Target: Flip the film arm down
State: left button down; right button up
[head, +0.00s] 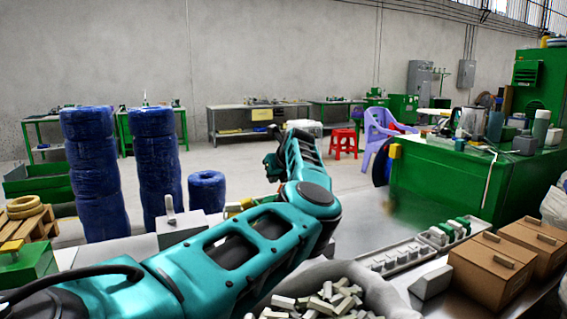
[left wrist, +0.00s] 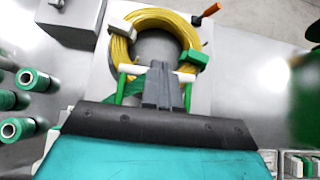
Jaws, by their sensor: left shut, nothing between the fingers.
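My left gripper (head: 272,166) is at the end of the teal arm reaching forward across the head view. In the left wrist view its grey fingers (left wrist: 158,85) are together and empty, in front of a yellow cable coil (left wrist: 128,28) on a pale machine plate. A white bar with green uprights (left wrist: 133,70) crosses behind the fingers, partly hidden by them. A green block (left wrist: 196,58) sits at the coil's right edge, and an orange-handled lever (left wrist: 206,14) stands beyond. I cannot tell for sure which part is the film arm, or whether the fingers touch the bar. My right gripper is not in view.
Green rolls (left wrist: 28,78) lie left of the coil. Blurred dark green shapes are at the right. In the head view, cardboard boxes (head: 490,262), a parts rail (head: 415,250) and a bin of pale pieces (head: 330,300) are at right front; blue stacks (head: 95,170) stand left.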

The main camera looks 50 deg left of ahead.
pick_arm(q)
jog(key=v, duration=0.8)
jog(key=shift+r, duration=0.1)
dwell(0.3)
